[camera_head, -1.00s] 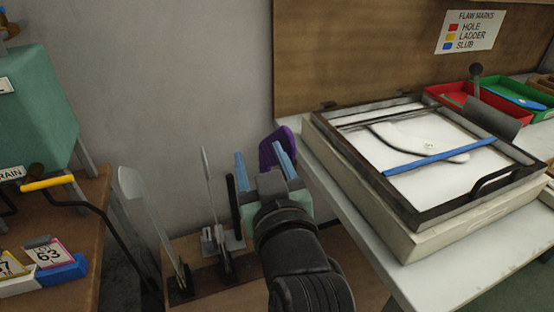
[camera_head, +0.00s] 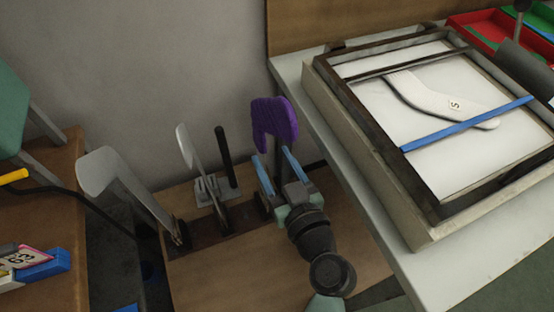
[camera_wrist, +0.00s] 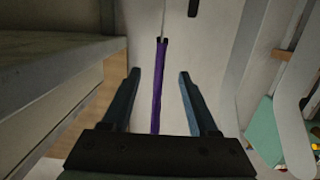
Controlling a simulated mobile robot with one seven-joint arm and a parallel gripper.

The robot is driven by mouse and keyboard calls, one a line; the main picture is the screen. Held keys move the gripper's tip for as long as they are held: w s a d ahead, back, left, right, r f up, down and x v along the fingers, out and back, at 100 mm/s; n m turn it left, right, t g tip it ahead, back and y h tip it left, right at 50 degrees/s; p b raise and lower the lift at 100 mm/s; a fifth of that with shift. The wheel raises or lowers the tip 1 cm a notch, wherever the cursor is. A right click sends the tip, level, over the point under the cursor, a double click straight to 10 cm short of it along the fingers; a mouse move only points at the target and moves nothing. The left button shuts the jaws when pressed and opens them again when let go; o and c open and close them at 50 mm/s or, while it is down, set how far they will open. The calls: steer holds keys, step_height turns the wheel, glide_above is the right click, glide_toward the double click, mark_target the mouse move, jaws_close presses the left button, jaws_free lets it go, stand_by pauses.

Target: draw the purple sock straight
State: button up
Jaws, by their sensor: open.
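The purple sock (camera_head: 272,128) hangs on an upright form at the right end of the row of forms in the head view. Its upper part is wide, and a narrower part hangs down at its left. In the wrist view the sock (camera_wrist: 159,85) shows edge-on as a thin purple strip between my fingers. My gripper (camera_head: 276,165) is open, with its blue fingers just below and in front of the sock in the head view. In the wrist view my fingers (camera_wrist: 158,78) stand apart on both sides of the strip, with gaps on each side.
Bare metal forms (camera_head: 130,185) and (camera_head: 187,150) stand to the left on the wooden bench (camera_head: 225,265), with a black post (camera_head: 226,155) near them. A framed light box (camera_head: 440,190) stands on the white table at the right, close to my gripper.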

mark_target(264, 145)
steer(key=shift+p+x, duration=0.4)
steer(key=shift+x, duration=3.2)
jaws_close()
steer(key=shift+f, duration=0.15)
steer(key=shift+s+f, duration=0.1)
steer(key=shift+f, duration=0.05)
steer(key=shift+c, duration=1.8)
jaws_free()
steer(key=o, duration=0.4)
steer(key=shift+c, duration=0.2)
